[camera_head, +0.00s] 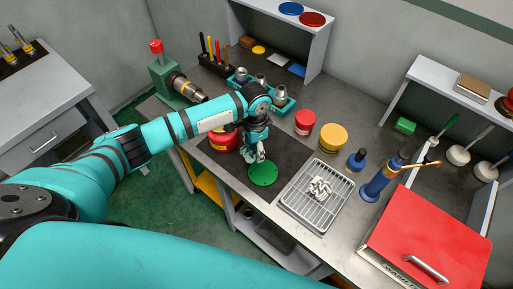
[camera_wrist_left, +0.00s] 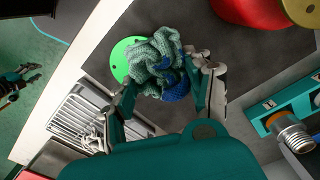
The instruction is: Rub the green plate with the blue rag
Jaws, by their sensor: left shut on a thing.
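The green plate (camera_head: 263,174) is a round disc lying flat on the dark mat; it also shows in the left wrist view (camera_wrist_left: 122,52), partly hidden by the cloth. My left gripper (camera_head: 259,153) is above the plate's far edge. In the left wrist view it (camera_wrist_left: 166,88) is shut on a bunched knitted rag (camera_wrist_left: 152,58), mostly pale grey-green with blue at its lower part. The rag overlaps the plate in that view; I cannot tell whether they touch. A teal and dark part at the left wrist view's left edge looks like my right gripper (camera_wrist_left: 22,76); its jaws are unclear.
A red round container (camera_head: 224,139) is close left of my gripper. A red-lidded box (camera_head: 430,240), a blue torch (camera_head: 378,183) and a yellow-topped can (camera_head: 333,137) stand rightward.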

